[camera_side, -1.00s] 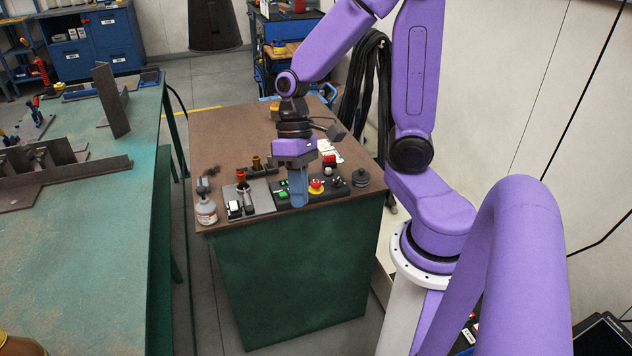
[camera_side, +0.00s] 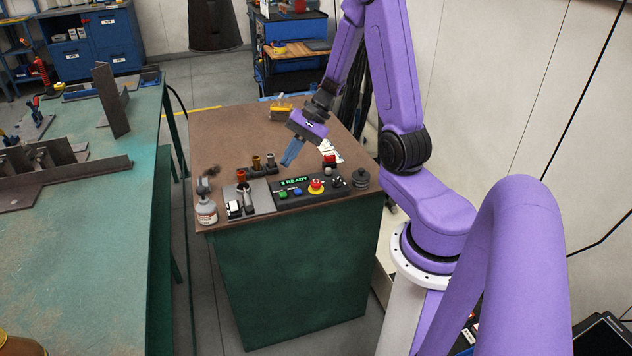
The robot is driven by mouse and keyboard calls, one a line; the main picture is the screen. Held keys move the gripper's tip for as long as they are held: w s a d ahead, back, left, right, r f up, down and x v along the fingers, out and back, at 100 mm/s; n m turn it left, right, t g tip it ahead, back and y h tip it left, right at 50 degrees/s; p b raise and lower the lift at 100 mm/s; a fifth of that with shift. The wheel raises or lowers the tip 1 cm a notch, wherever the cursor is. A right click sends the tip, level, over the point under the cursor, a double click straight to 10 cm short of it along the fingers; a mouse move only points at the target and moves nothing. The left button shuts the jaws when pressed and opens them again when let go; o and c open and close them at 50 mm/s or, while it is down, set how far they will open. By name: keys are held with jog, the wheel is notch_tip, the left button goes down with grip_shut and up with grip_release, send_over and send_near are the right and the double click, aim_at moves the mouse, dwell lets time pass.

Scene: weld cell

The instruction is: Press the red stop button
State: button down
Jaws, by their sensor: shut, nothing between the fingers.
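The red stop button (camera_side: 316,184) is a red mushroom head on a yellow ring. It sits on the right part of a dark control panel (camera_side: 300,198) at the front of the brown bench top. The panel has a green lit display reading "READY" (camera_side: 294,181), a green button (camera_side: 283,194) and a blue button (camera_side: 297,191). My gripper (camera_side: 287,163) is shut with nothing in it. Its blue fingers are tilted down to the left, behind and above the panel, to the left of the red button and apart from it.
Left of the panel are a grey plate with switches (camera_side: 262,198) and a white bottle (camera_side: 206,212). Brown cylinders (camera_side: 257,163) stand behind. A red item (camera_side: 329,161) and a dark round knob (camera_side: 361,178) are to the right. The bench top (camera_side: 225,130) behind is mostly clear.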

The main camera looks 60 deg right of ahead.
aim_at(319, 181)
jog(key=s+d+f+m+t+h, duration=0.1)
jog(key=d+m+t, duration=0.1)
jog(key=d+m, duration=0.2)
jog(key=d+f+m+t+h, duration=0.2)
jog(key=d+m, duration=0.2)
jog(key=d, duration=0.5)
jog(key=shift+s, duration=0.4)
jog(key=shift+d+f, duration=0.1)
jog(key=shift+f, duration=0.05)
jog(key=shift+f, duration=4.25)
jog(key=shift+f, duration=0.1)
jog(key=shift+f, duration=0.35)
